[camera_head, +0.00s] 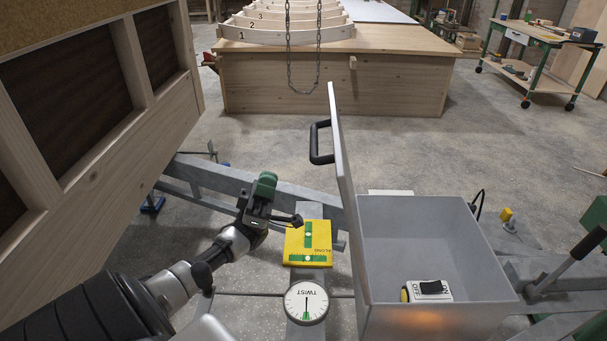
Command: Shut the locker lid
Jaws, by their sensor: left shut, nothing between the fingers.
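The grey metal locker (430,210) stands at the right of centre in the head view, open at the top. Its lid (343,165) stands up on the locker's left side, seen nearly edge-on, with a black handle (316,143) on its left face. Inside the locker lies a small white and black switch device (430,290). My left gripper (283,210) is shut and empty. It is to the left of the lid, lower in the picture than the handle and apart from it. My right gripper is not in view.
A yellow level (308,243) and a round white dial (306,302) sit on the grey trailer frame left of the locker. A wooden framed panel (95,110) fills the left. A chain (318,50) hangs before a wooden bench (335,82). A lever (570,262) stands right of the locker.

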